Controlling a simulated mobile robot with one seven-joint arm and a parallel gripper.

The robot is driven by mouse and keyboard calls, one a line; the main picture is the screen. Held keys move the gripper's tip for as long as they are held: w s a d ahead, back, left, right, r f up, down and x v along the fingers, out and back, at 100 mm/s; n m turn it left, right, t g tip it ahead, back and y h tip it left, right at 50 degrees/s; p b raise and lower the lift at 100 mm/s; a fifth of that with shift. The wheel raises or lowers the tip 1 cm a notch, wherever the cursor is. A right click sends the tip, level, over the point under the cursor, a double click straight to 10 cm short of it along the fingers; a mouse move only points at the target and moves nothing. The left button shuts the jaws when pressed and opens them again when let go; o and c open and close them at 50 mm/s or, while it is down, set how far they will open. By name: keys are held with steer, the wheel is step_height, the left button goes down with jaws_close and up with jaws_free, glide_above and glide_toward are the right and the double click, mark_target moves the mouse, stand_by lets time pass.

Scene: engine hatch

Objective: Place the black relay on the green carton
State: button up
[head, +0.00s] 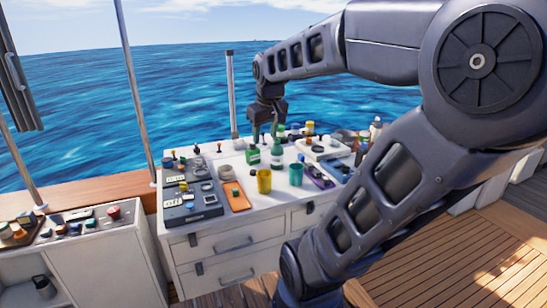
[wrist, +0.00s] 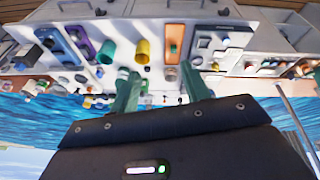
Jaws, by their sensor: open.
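My gripper (head: 265,132) is above the back part of the white cabinet top, pointing down, with its fingers apart. In the wrist view its two teal fingers (wrist: 160,88) stand wide apart with nothing held between them. I cannot pick out the black relay with certainty; several small dark items lie on the cabinet top. I cannot tell the green carton for sure either. A small green item (wrist: 173,48) lies in an orange tray (wrist: 173,32), which also shows in the head view (head: 239,204).
The white cabinet top (head: 262,212) is crowded. A dark panel (head: 190,206) lies left, a purple tray (head: 318,176) right. A lower cabinet holds more items further left.

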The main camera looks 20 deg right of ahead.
steer(key=s+f+m, duration=0.2)
steer(key=s+f, duration=0.2)
steer(key=s, duration=0.3)
steer(key=shift+s+a+f+m+t, duration=0.2)
steer(key=shift+s+m+t, duration=0.1)
steer(key=shift+s, duration=0.05)
stand_by(0.9)
